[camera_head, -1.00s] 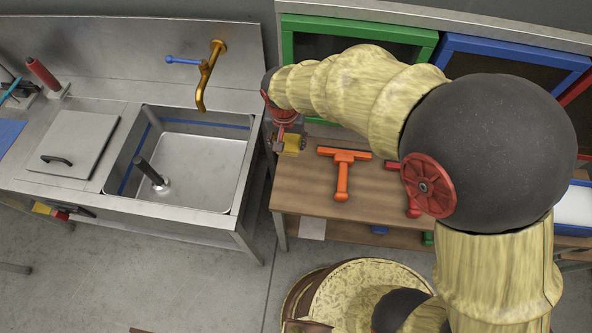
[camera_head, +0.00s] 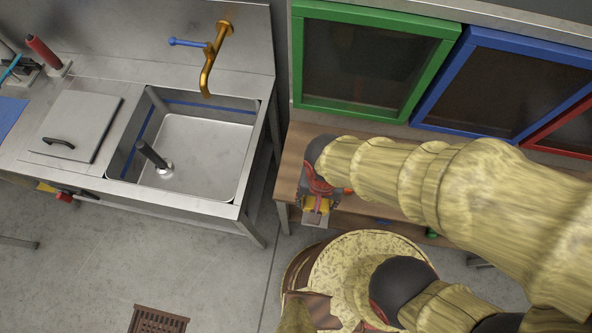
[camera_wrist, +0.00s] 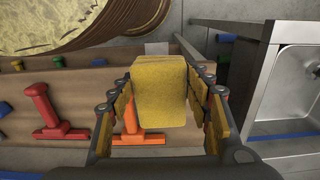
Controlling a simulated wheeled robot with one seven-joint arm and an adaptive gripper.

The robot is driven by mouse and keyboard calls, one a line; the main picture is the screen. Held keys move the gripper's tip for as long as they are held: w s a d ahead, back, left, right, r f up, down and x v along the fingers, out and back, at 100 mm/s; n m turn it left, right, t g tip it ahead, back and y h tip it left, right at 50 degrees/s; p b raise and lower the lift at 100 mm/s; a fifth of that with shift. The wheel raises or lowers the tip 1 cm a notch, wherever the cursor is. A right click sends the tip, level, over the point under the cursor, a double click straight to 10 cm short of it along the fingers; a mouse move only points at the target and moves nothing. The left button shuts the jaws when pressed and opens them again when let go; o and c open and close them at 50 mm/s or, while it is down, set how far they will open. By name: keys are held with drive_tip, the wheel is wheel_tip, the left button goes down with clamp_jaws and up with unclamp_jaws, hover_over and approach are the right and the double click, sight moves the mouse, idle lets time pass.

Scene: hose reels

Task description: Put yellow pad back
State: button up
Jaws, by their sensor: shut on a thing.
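A yellow pad (camera_wrist: 160,88) is held between the fingers of my gripper (camera_wrist: 160,100) in the wrist view, with its block face towards the camera. The pad appears to be above the bench edge; the exact height I cannot tell. My arm hides much of the bench top.
The wooden bench (camera_head: 291,165) carries an orange T-shaped tool (camera_wrist: 130,128) and a red one (camera_wrist: 44,112). The steel sink (camera_head: 205,155) stands to the left in the head view. Green (camera_head: 452,68) and blue (camera_head: 437,98) framed panels stand behind the bench. A floor grate (camera_head: 158,320) lies in front.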

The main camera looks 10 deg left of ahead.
drive_tip(key=w+a+f+b, duration=0.1)
drive_tip(key=w+a+f, duration=0.1)
drive_tip(key=w+f, duration=0.1)
drive_tip(key=w+a+f+b, duration=0.1)
drive_tip(key=w+a+f, duration=0.1)
drive_tip(key=w+f, duration=0.1)
drive_tip(key=w+a+f+b, duration=0.1)
drive_tip(key=w+a+f, duration=0.1)
drive_tip(key=w, duration=0.3)
drive_tip(key=shift+w+a+f+b, duration=0.15)
drive_tip(key=shift+f+b, duration=0.25)
drive_tip(key=shift+f, duration=0.25)
drive_tip(key=shift+w+a+f+b, duration=0.15)
drive_tip(key=shift+f+b, duration=0.2)
drive_tip(key=shift+f, duration=0.55)
drive_tip(key=shift+w+f+b, duration=0.1)
drive_tip(key=shift+f+b, duration=0.25)
drive_tip(key=shift+f, duration=0.55)
drive_tip(key=shift+f, duration=0.2)
drive_tip(key=o, duration=1.1)
